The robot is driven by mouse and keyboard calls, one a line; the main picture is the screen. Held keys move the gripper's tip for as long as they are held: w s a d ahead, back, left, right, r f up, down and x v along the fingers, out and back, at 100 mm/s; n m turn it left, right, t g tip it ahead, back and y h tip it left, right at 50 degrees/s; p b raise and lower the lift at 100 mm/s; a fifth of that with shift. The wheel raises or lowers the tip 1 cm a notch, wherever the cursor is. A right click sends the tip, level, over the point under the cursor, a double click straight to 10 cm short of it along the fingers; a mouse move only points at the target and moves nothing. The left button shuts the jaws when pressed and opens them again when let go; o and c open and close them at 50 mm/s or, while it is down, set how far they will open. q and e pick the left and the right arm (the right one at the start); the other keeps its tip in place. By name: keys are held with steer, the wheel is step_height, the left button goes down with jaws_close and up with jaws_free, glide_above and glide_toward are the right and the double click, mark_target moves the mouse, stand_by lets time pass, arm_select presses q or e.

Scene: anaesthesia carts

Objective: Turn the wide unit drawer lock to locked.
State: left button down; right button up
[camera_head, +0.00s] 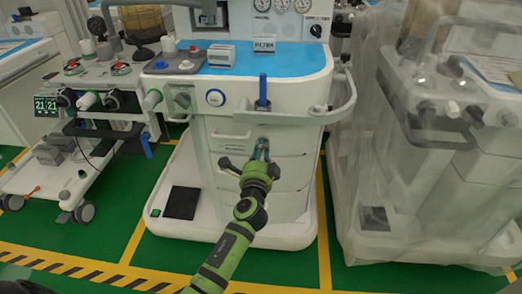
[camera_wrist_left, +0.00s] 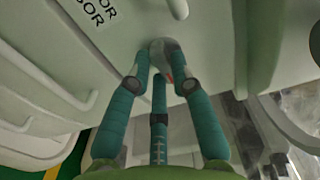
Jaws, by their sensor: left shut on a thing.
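The wide unit (camera_head: 228,150) is the white cart with the blue top in the middle of the head view. My left gripper (camera_head: 262,150) reaches its drawer front from below. In the left wrist view, my left gripper (camera_wrist_left: 163,72) has its teal fingers shut on a small grey round lock knob (camera_wrist_left: 164,47) with a red mark beside it. The fingers hide part of the knob, and I cannot tell which way it is turned. In the head view the lock is hidden behind the gripper. My right gripper is in neither view.
A blue lever (camera_head: 263,90) stands above the drawers, near the front rail (camera_head: 290,118). A smaller cart (camera_head: 90,125) stands at the left and a plastic-covered cart (camera_head: 430,150) at the right. Green floor with yellow lines (camera_head: 140,240) lies in front.

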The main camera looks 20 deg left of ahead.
arm_select(q)
steer(key=shift+a+r+m, duration=0.1)
steer(key=shift+r+m, duration=0.15)
steer(key=shift+m, duration=0.05)
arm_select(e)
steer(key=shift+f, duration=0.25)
arm_select(q)
steer(key=c, duration=1.1)
jaws_free()
steer(key=shift+w+f, duration=0.1)
steer(key=shift+f, duration=0.1)
steer(key=v, duration=1.2)
